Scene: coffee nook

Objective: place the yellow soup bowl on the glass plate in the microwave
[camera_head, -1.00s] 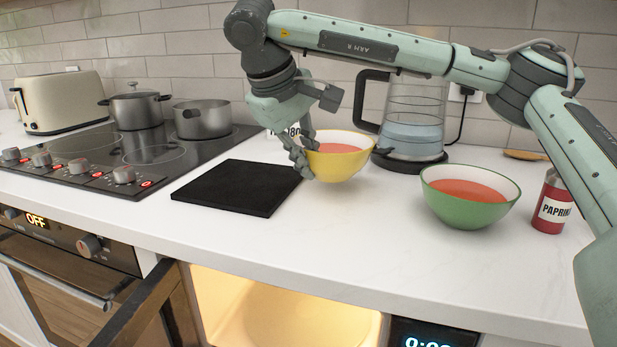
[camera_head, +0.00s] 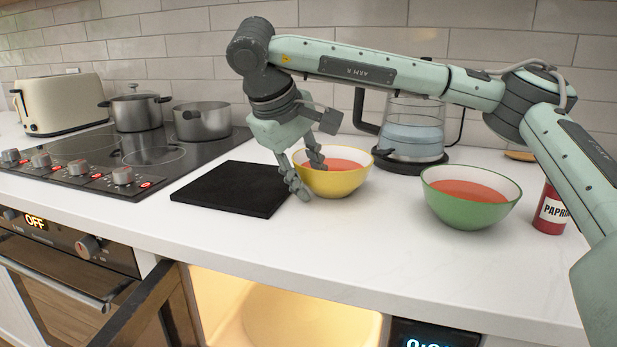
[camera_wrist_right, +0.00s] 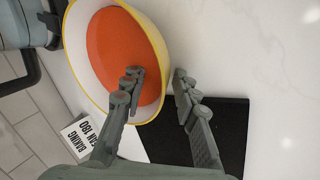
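The yellow soup bowl (camera_head: 340,182), with orange-red soup, stands upright on the counter, right of the black board. My right gripper (camera_head: 311,180) is at its left side with the fingers spread. In the right wrist view, one finger of this gripper (camera_wrist_right: 157,78) reaches over the soup inside the bowl (camera_wrist_right: 158,40). The other finger is outside, over the counter, with the rim between them and a gap visible. The lit microwave (camera_head: 215,290) is open below the counter edge. The pale round glass plate (camera_head: 310,318) inside is partly cut off. My left gripper is not in view.
A green soup bowl (camera_head: 470,212) and a paprika jar (camera_head: 551,212) stand to the right. A glass kettle (camera_head: 412,140) is behind the yellow bowl. A black board (camera_head: 232,188) lies left. The open microwave door (camera_head: 140,305) juts out. The front counter is clear.

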